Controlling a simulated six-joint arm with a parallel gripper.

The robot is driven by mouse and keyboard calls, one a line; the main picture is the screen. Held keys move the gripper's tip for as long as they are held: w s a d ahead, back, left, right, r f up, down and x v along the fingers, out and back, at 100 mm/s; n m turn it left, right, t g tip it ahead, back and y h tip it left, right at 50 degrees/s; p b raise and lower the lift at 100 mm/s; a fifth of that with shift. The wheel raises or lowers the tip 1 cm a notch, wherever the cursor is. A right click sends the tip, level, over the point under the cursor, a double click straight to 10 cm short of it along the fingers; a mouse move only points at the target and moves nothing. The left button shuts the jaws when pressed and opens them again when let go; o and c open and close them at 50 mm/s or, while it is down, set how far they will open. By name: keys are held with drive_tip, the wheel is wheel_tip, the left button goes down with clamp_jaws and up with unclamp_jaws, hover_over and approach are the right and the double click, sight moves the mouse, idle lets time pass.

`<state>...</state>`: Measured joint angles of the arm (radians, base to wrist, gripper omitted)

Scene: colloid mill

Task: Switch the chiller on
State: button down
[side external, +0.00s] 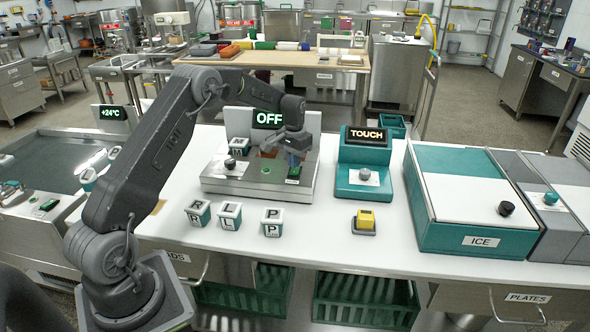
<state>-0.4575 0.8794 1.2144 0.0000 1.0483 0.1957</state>
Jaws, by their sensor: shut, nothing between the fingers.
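No unit in view carries a readable chiller label. A display reading +24°C (112,113) stands at the left, behind a steel unit with a dark flat top (60,160). That unit has a small green-lit switch (47,205) on its front. A display reading OFF (268,119) stands behind a steel unit (235,185) in the middle of the white table. That unit has a black knob (230,164) and a small dark switch with green (293,174) at its right.
Several lettered cubes (229,215) stand along the table's front. A teal box with a TOUCH display (366,135) and a yellow block (365,219) are right of my gripper. A teal ICE box (480,241) fills the right. White table between them is clear.

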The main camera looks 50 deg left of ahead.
sight(294, 171)
drive_tip(key=shift+f, duration=1.2)
idle(0.4)
drive_tip(key=shift+r, duration=3.6)
drive_tip(key=s+d+r+m+t, duration=0.1)
drive_tip(key=s+d+r, duration=0.5)
drive_tip(key=d+r, duration=0.15)
drive_tip(key=s+d+r+t, duration=0.2)
drive_tip(key=s+d+r, duration=0.3)
drive_tip(key=d+r, duration=0.25)
drive_tip(key=s+d+m+t, duration=0.1)
drive_tip(key=s+d, duration=0.4)
drive_tip(key=s, duration=0.5)
drive_tip(key=s+d+m+t, duration=0.1)
drive_tip(key=s+d, duration=0.4)
drive_tip(key=s, duration=0.5)
drive_tip(key=shift+s+t, duration=0.3)
drive_tip(key=shift+s, duration=0.05)
